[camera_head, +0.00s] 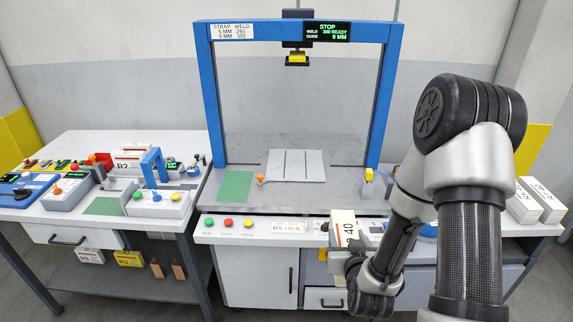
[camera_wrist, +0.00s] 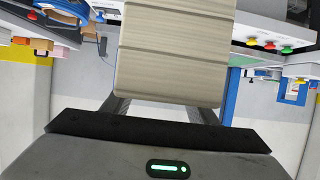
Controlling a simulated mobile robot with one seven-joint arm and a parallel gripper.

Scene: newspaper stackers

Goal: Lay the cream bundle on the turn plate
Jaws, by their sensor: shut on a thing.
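The cream bundle (camera_wrist: 175,50) fills the upper middle of the wrist view, its layered pages facing me. My gripper (camera_wrist: 162,110) is shut on it, with a finger at either side of its lower end. In the head view the bundle (camera_head: 342,226) shows a label reading 40 and is held in front of the bench's front edge, to the right of centre. My arm and wrist hide part of it there. A light grey square plate (camera_head: 284,166) with dark lines, which looks like the turn plate, lies bare on the bench under the blue arch.
The blue arch (camera_head: 209,95) stands around the plate, with a yellow-tipped head (camera_head: 297,60) hanging from its top. A green mat (camera_head: 235,186) lies left of the plate. Pale bundles (camera_head: 541,199) lie at the right. A cluttered side table (camera_head: 60,224) stands at the left.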

